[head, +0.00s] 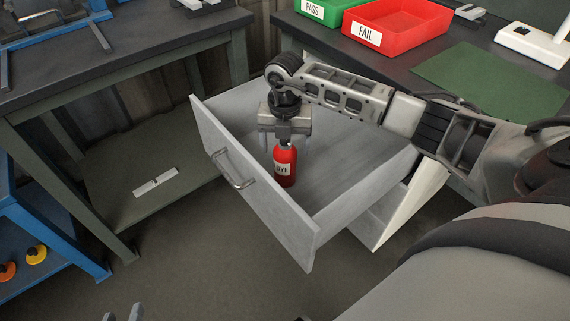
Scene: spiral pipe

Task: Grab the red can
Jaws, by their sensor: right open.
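The red can (285,168) stands upright inside the open grey drawer (345,178), near its front panel. It has a pale label and a narrow light top. My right gripper (285,144) points down directly over the can, with its fingers open on either side of the can's top. I cannot tell whether a finger touches it. The gripper hides the very top of the can. My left gripper (122,313) shows only as two separated fingertips at the bottom edge, open and empty, far from the drawer.
The drawer's front panel (250,185) with its handle (233,170) stands close to the can. Behind is a bench with a red FAIL bin (400,25), a green PASS bin (325,10) and a green mat (492,78). A dark workbench (130,55) is at left. The floor in front is clear.

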